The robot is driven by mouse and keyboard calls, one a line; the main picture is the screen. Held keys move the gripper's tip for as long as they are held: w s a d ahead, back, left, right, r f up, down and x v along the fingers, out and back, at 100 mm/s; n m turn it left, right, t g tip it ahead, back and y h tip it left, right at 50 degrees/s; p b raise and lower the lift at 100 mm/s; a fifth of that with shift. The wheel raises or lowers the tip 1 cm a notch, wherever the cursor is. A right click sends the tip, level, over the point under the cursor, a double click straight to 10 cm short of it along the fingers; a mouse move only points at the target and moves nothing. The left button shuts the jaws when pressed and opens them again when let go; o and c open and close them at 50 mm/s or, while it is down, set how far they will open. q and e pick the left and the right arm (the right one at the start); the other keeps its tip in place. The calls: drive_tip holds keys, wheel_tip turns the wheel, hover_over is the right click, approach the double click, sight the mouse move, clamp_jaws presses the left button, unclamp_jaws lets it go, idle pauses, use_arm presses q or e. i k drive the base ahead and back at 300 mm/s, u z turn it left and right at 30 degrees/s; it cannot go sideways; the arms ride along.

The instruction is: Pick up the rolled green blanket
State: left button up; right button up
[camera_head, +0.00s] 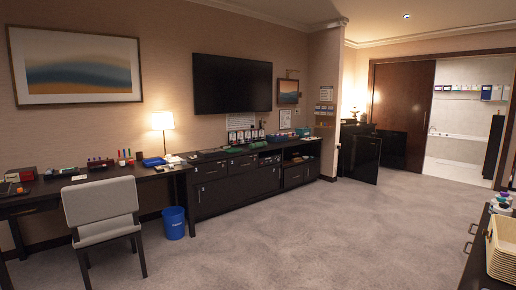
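I cannot make out a rolled green blanket for certain. A small dark green item (277,138) lies on the long dark sideboard (232,191) under the television, and its shape is too small to tell. Neither of my grippers is in view.
A grey chair (101,212) stands at the desk (33,205) on the left, with a blue bin (174,222) beside it. A dark counter (476,262) with a wicker basket (501,252) is at the right edge. The carpet (300,235) between is clear. An open doorway (465,125) leads to a bathroom.

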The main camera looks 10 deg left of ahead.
sight(262, 144)
drive_tip(key=u, duration=0.25)
drive_tip(key=k, duration=0.25)
drive_tip(key=u, duration=0.35)
drive_tip(key=i, duration=2.9)
drive_tip(key=z, duration=0.8)
drive_tip(key=i, duration=5.3)
drive_tip(key=u, duration=0.1)
